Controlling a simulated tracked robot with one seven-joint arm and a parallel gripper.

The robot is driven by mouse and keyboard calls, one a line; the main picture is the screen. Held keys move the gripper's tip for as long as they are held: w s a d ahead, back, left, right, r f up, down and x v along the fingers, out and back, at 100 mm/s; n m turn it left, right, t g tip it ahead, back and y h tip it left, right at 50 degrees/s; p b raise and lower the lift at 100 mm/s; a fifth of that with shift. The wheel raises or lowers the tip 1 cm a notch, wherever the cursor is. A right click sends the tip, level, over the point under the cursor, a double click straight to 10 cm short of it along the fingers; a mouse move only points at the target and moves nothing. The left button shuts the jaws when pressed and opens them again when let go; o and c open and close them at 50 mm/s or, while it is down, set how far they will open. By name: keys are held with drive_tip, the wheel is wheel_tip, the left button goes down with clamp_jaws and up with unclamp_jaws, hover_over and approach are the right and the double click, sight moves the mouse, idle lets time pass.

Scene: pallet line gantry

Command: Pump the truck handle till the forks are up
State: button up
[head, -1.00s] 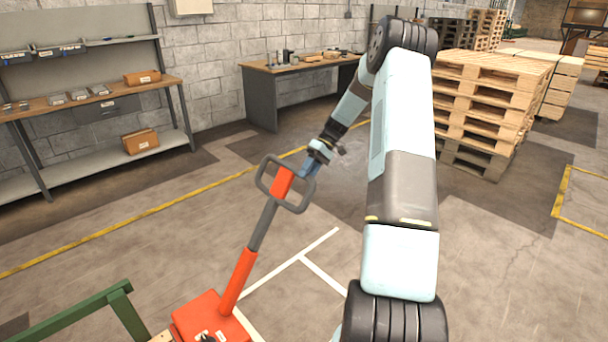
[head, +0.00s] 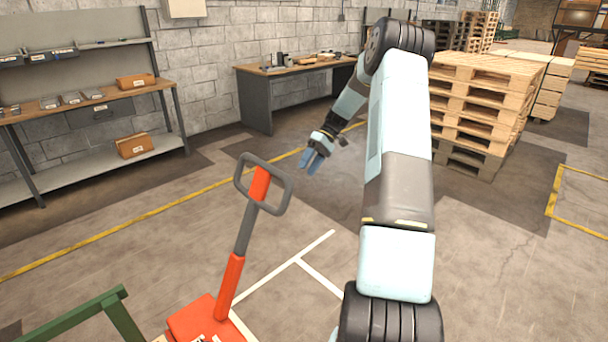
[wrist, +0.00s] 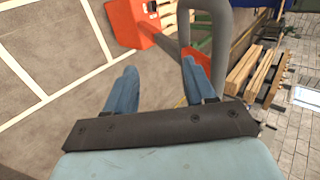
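The truck handle (head: 245,232) is a red and grey shaft leaning up and slightly right, with a grey loop grip (head: 282,197) on top. It rises from the truck's red body (head: 203,322) at the bottom of the head view. My gripper (head: 309,164) has blue fingers and is apart from the loop, to its right. In the wrist view my gripper (wrist: 159,66) is open, with nothing held between its fingers. The grey loop (wrist: 220,55) appears beside and beyond the right finger, with the red body (wrist: 132,24) past it. The forks cannot be made out.
A green frame (head: 72,322) stands at the lower left beside the truck. A shelf bench (head: 85,98) and a desk (head: 290,68) line the wall. Stacked pallets (head: 480,95) stand at the right. The floor between is open, with painted lines.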

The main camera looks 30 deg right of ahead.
drive_tip(key=v, duration=0.9)
drive_tip(key=shift+d+r, duration=0.2)
drive_tip(key=shift+r, duration=0.05)
